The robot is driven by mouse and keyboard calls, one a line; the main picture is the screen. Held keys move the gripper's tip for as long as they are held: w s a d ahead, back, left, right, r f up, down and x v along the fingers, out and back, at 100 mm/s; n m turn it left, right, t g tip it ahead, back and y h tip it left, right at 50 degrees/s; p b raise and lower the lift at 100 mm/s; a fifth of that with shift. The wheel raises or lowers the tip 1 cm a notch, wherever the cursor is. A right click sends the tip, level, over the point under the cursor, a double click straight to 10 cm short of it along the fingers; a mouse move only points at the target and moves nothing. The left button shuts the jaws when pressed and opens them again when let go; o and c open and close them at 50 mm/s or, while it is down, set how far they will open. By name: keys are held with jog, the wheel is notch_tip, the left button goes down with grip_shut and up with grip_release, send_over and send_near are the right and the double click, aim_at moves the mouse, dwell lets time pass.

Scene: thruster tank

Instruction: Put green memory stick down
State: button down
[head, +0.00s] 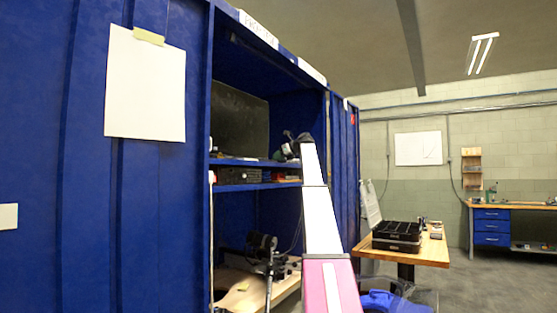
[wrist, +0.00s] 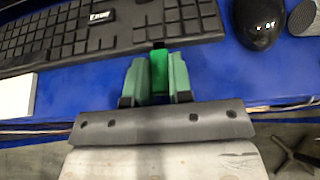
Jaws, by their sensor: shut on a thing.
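The green memory stick (wrist: 159,72) shows in the wrist view, upright in the picture between the two green fingers of my gripper (wrist: 157,75). The gripper is shut on it. The stick's dark end points toward a black keyboard (wrist: 110,33) on a blue shelf (wrist: 215,62). I cannot tell whether the stick touches the shelf or keyboard. In the head view my arm reaches to the blue cabinet's upper shelf (head: 240,162), and my gripper (head: 288,150) is small there. The stick cannot be made out in that view.
A black mouse (wrist: 258,22) lies right of the keyboard, and a white object (wrist: 17,95) lies at the left. A dark monitor (head: 238,120) stands on the upper shelf. Bare blue shelf shows between keyboard and front edge. A wooden table (head: 433,250) holds black trays at right.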

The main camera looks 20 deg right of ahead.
jog(key=shift+f, duration=0.35)
jog(key=shift+f, duration=0.4)
jog(key=shift+s+f, duration=0.15)
jog(key=shift+f, duration=0.25)
jog(key=c, duration=1.1)
grip_release()
jog(key=shift+f, duration=0.15)
jog(key=shift+o, duration=0.4)
jog(key=shift+r, duration=0.5)
jog(key=v, duration=1.2)
jog(key=shift+r, duration=0.4)
jog(key=shift+d, duration=0.1)
